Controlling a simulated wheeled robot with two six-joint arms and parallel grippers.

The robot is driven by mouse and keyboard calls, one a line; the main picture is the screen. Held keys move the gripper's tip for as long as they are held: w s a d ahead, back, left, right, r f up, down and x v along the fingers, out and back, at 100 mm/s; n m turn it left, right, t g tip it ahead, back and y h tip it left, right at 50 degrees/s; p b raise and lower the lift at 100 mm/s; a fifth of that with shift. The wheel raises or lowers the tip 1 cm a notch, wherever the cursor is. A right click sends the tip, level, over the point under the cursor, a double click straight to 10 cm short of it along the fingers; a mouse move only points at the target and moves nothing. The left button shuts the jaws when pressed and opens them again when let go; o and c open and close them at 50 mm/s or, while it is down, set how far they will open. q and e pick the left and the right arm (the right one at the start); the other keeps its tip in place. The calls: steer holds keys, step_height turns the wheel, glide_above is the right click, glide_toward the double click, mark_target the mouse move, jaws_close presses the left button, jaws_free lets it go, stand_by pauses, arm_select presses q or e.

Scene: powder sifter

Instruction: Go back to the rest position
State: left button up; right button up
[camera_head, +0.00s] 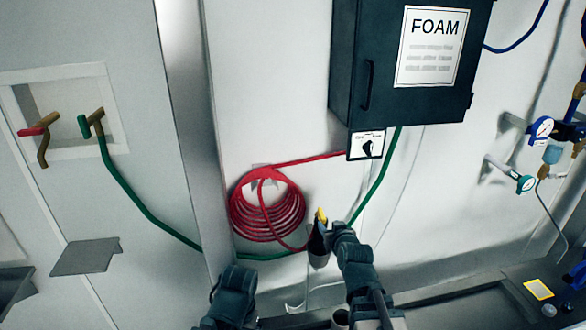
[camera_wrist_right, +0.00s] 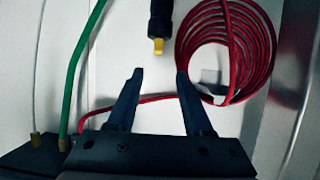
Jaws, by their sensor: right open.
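My right gripper (camera_head: 337,233) is in front of the wall, right of the red coil. In the right wrist view its two fingers (camera_wrist_right: 160,74) are apart with nothing between them. A black nozzle with a yellow tip (camera_head: 319,240) is just left of the right gripper in the head view. It also shows in the right wrist view (camera_wrist_right: 160,22), beyond the fingertips and apart from them. My left arm's end (camera_head: 235,282) is at the bottom, below the coil; its fingers cannot be made out.
A coiled red hose (camera_head: 267,212) hangs on the wall below a dark FOAM cabinet (camera_head: 405,85). A green hose (camera_head: 145,208) runs along the wall. Handles stand in a recess (camera_head: 65,105) at left. Gauges (camera_head: 541,128) are at right. A dark counter (camera_head: 470,303) is at lower right.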

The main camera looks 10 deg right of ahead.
steer(key=s+a+f+n+g+y+b, duration=0.1)
steer(key=s+a+f+g+b, duration=0.2)
steer(key=a+f, duration=0.35)
steer(key=s+a+f+n+g+y+b, duration=0.1)
steer(key=s+a+f+n+g, duration=0.1)
steer(key=s+a+f+g, duration=0.4)
steer(key=s+a+f+g+h+b, duration=0.1)
steer(key=s+f+g, duration=0.1)
steer(key=s+f, duration=0.2)
steer(key=s+a+f+n+g+h+b, duration=0.1)
steer(key=s+f, duration=0.3)
steer(key=s, duration=0.6)
steer(key=shift+s+a+f+g+h+b, duration=0.2)
steer(key=shift+s+a+g+h+b, duration=0.15)
steer(key=shift+a+g+h+b, duration=0.45)
